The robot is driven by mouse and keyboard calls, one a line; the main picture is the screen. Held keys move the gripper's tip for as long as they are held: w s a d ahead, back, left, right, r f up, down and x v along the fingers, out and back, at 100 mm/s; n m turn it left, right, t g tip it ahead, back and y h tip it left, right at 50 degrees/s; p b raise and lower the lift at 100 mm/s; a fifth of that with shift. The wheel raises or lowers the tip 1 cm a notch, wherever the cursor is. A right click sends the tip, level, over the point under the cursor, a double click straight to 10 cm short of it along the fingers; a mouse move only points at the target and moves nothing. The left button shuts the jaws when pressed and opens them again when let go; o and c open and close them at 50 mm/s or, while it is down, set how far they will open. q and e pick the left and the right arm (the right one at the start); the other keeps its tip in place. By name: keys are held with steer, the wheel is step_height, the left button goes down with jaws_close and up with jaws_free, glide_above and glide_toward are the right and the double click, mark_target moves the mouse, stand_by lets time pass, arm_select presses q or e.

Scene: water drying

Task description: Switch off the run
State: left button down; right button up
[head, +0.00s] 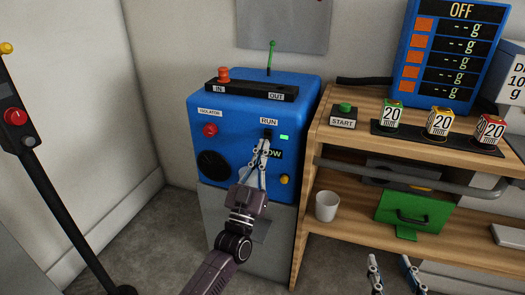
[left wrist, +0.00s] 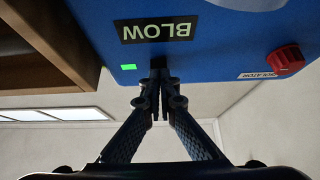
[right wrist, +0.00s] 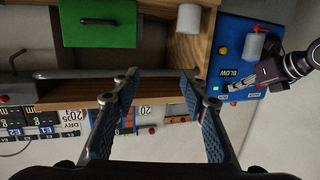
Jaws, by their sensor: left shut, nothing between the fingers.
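The blue machine (head: 240,115) stands on a grey base and carries a RUN label (head: 268,121) on its front. The small black run switch (head: 268,133) sits under this label, partly hidden by my fingers. A green lamp (head: 284,137) beside it is lit; it also shows in the left wrist view (left wrist: 128,67). My left gripper (head: 265,143) is shut and empty, its tips at the switch; I cannot tell whether they touch it. In the left wrist view its fingers (left wrist: 158,78) meet just below the panel face. My right gripper (right wrist: 155,78) is open and empty, low at the right.
A wooden bench (head: 325,135) with a rail (head: 400,181) stands close on the right. A white cup (head: 327,206) is on its lower shelf.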

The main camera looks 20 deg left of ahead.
arm_select(q)
steer(key=shift+w+f+b, duration=0.15)
steer(key=shift+f+b, duration=0.05)
steer(key=shift+b, duration=0.8)
steer(key=shift+w+t+b, duration=0.15)
steer(key=shift+t+b, duration=0.25)
steer(key=shift+b, duration=0.35)
arm_select(e)
steer(key=s+a+r+t+y, duration=0.1)
steer(key=s+r+t+y, duration=0.2)
steer(key=r+t, duration=0.5)
step_height(320, 180, up, 8)
steer(key=shift+s+f, duration=0.2)
arm_select(q)
steer(key=shift+r, duration=0.1)
arm_select(e)
steer(key=shift+r, duration=0.1)
